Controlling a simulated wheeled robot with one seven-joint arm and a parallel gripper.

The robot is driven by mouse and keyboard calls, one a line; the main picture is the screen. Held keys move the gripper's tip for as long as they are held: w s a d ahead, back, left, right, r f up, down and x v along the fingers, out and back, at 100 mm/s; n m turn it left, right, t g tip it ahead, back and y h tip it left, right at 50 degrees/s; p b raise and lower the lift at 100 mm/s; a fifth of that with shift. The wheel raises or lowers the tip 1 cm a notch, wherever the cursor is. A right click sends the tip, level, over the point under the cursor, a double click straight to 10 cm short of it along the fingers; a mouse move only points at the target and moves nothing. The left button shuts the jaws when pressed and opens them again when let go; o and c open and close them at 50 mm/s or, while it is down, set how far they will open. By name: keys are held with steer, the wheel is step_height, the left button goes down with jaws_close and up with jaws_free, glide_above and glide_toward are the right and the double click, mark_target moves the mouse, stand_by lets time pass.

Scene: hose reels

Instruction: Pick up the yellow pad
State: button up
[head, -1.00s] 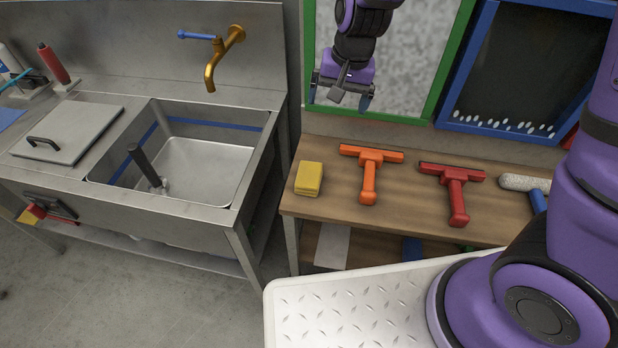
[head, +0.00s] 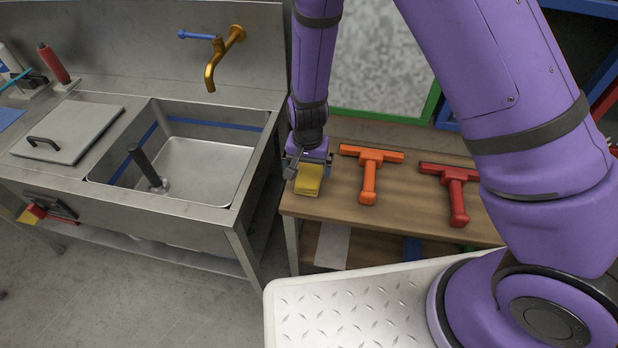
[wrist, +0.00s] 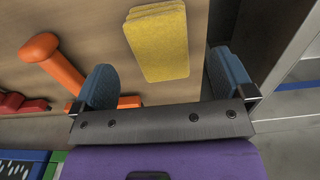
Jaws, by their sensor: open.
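The yellow pad (head: 308,180) lies on the left end of the wooden table (head: 330,218). In the wrist view the yellow pad (wrist: 158,42) shows ahead of my gripper, between the lines of its two blue fingers. My gripper (head: 308,165) is just above and behind the pad, partly hiding its far side in the head view. In the wrist view my gripper (wrist: 160,78) is open with nothing between its fingers. I cannot tell how high the fingertips are above the table.
An orange squeegee (head: 369,175) lies right of the pad, with its handle (wrist: 55,62) near my left finger in the wrist view. A red squeegee (head: 456,190) lies farther right. The steel sink (head: 200,160) stands left across a narrow gap.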

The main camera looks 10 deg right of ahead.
mark_target(308, 178)
steer(key=shift+f, duration=3.25)
steer(key=c, duration=1)
steer(key=shift+r, duration=0.2)
steer(key=shift+r, duration=0.2)
step_height(308, 178, up, 3)
steer(key=shift+f, duration=0.1)
steer(key=s+d, duration=0.1)
steer(key=s, duration=0.4)
steer(key=s+d+r, duration=0.1)
steer(key=s, duration=0.4)
steer(key=s+d, duration=0.2)
steer(key=s, duration=0.3)
steer(key=shift+s+d+r, duration=0.1)
steer(key=shift+s+r, duration=0.1)
steer(key=shift+s, duration=0.1)
